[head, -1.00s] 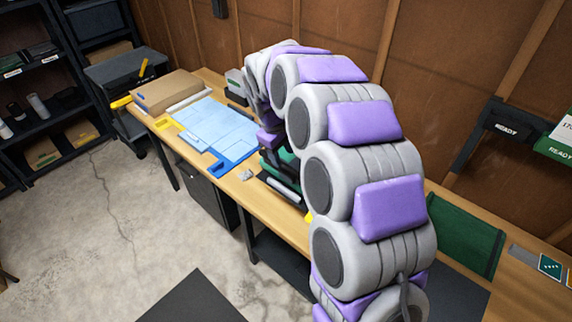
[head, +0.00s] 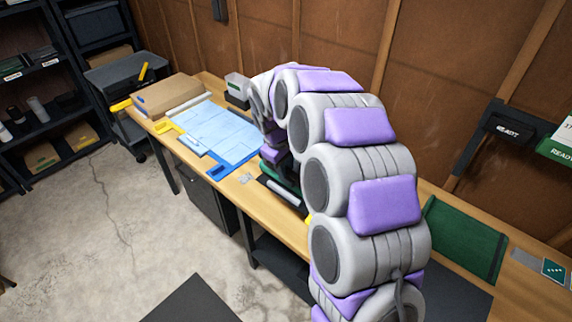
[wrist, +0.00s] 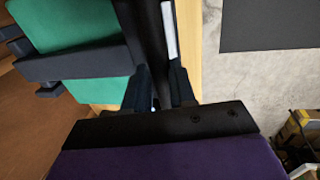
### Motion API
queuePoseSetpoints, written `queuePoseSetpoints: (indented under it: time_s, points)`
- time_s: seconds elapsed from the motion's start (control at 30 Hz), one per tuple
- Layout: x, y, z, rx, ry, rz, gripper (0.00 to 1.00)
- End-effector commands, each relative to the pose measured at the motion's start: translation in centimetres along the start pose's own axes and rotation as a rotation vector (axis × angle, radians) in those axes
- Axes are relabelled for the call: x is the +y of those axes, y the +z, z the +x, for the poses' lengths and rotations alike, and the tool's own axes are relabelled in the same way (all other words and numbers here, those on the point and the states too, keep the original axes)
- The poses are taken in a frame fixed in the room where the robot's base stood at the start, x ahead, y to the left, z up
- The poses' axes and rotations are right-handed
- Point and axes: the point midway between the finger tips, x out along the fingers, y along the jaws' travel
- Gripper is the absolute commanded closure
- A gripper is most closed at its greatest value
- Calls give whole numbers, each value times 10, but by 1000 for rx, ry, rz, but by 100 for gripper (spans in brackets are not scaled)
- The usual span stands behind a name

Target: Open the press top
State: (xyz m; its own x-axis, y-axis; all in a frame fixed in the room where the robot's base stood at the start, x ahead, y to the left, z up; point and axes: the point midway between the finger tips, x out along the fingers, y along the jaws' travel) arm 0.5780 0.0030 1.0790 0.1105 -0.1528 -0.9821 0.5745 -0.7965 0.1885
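The press (head: 282,190) stands on the bench in the head view, showing as a dark and green body with a pale bar at its front, mostly hidden behind my arm. In the wrist view, green panels (wrist: 78,27) crossed by a dark bar lie at the upper left. A black bar (wrist: 143,35) and a pale strip (wrist: 169,30) run up from between my fingers. My gripper (wrist: 159,84) has its two dark fingers apart, close to the black bar. I cannot tell whether they touch it. The fingertips are hidden in the head view.
A blue sheet (head: 212,128) and a cardboard box (head: 168,95) lie on the bench left of the press. A green panel (head: 465,240) lies to the right. A wooden wall backs the bench. Concrete floor (head: 90,240) is open in front, with a dark mat (head: 192,302).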

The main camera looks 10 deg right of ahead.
Motion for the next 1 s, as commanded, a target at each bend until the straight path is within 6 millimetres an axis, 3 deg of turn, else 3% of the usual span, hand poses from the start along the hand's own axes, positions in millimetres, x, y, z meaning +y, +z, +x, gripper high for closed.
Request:
queuePoseSetpoints:
  time_s: [0.23,0.7,1.0]
  points:
    - [1,0,0,0,2,0,100]
    - [4,1,-2,2,-2,1,100]
    - [28,12,-29,0,-74,3,100]
